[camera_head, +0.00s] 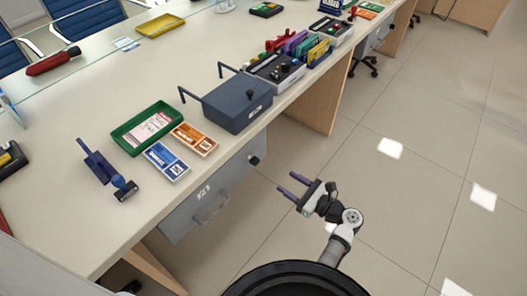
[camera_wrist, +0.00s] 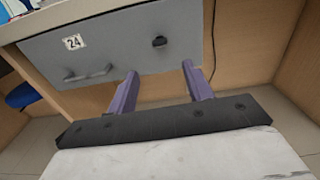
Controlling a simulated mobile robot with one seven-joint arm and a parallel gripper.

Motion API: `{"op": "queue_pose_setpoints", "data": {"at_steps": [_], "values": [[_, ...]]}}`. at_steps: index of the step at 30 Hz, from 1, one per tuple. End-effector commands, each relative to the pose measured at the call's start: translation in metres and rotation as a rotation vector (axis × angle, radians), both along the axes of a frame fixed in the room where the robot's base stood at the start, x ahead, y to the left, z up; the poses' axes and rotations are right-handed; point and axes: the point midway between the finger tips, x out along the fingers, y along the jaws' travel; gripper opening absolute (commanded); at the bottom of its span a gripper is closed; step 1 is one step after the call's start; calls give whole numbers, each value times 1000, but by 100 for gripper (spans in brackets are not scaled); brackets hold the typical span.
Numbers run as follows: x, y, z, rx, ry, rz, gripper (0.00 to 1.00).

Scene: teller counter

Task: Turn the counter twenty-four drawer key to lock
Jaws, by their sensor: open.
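The counter drawer (camera_head: 213,188) is a grey front under the counter top, with a pull handle (camera_head: 211,207) and a number plate. In the wrist view the plate (camera_wrist: 74,42) reads 24. The black drawer key (camera_head: 254,161) sticks out at the upper right of the drawer front; it also shows in the wrist view (camera_wrist: 159,41). My gripper (camera_head: 287,185) is open and empty, out in front of the drawer and to the right of the key in the head view. In the wrist view its purple fingers (camera_wrist: 158,87) lie below the key, apart from it.
On the counter top (camera_head: 100,225) above stand a dark blue box (camera_head: 237,105), a green tray (camera_head: 148,128), ink pads (camera_head: 166,160) and a stamp (camera_head: 124,188). A wooden side panel (camera_head: 315,100) stands to the right. The tiled floor (camera_head: 400,205) around my arm is clear.

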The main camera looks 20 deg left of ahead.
Motion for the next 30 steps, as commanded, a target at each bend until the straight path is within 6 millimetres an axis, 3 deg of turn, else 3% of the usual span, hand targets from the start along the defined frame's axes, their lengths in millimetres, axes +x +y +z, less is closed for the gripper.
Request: {"op": "queue_pose_setpoints", "data": {"at_steps": [3,7,21,30], "values": [[-4,-3,-3,27,28,3,51],[-1,9,-2,29,30,6,51],[32,98,-1,26,27,5,51],[42,124,-2,25,25,4,51]]}}
